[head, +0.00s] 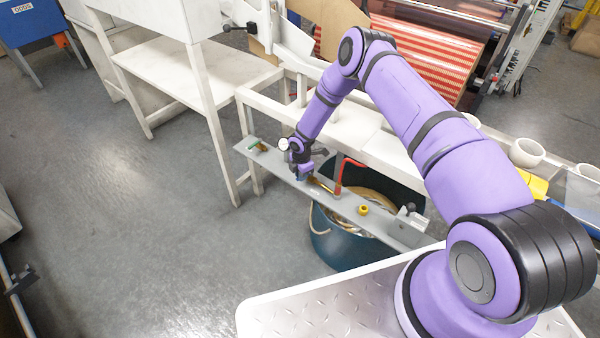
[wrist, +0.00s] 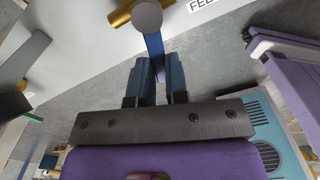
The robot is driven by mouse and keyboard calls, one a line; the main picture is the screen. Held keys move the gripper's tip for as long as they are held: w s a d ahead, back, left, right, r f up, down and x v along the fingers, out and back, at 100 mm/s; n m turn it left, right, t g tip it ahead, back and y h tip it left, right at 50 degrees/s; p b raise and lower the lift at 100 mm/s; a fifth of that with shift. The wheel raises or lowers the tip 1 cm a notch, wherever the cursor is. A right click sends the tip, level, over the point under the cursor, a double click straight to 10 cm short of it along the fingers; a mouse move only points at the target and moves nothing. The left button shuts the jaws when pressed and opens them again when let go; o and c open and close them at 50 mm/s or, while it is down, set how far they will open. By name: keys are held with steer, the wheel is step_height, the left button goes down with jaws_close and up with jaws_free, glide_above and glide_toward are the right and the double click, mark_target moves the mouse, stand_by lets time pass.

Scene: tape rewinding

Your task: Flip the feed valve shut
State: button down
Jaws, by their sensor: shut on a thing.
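The feed valve shows at the top of the wrist view as a brass body (wrist: 122,14) with a round grey cap and a blue lever (wrist: 154,44). Part of a label reading "FE" is beside it, cut off by the frame edge. My gripper (wrist: 160,68) is shut on the blue lever, one finger on each side. In the head view my gripper (head: 303,174) is low over a grey rail (head: 283,177). The lever is mostly hidden there by my wrist, and the valve's exact position is hard to tell.
A red bent handle (head: 341,172) stands right of my gripper, and a yellow knob (head: 363,210) is further along the rail. A green-handled brass fitting (head: 257,145) is at the rail's left end. A dark blue bin (head: 338,246) is below.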

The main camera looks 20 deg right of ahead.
steer(key=shift+s+d+n, duration=0.2)
steer(key=shift+s+n, duration=0.15)
steer(key=shift+n, duration=0.55)
steer(key=shift+s+d+n, duration=0.2)
steer(key=shift+s+n, duration=0.1)
steer(key=shift+n, duration=0.6)
steer(key=c, duration=1.1)
jaws_free()
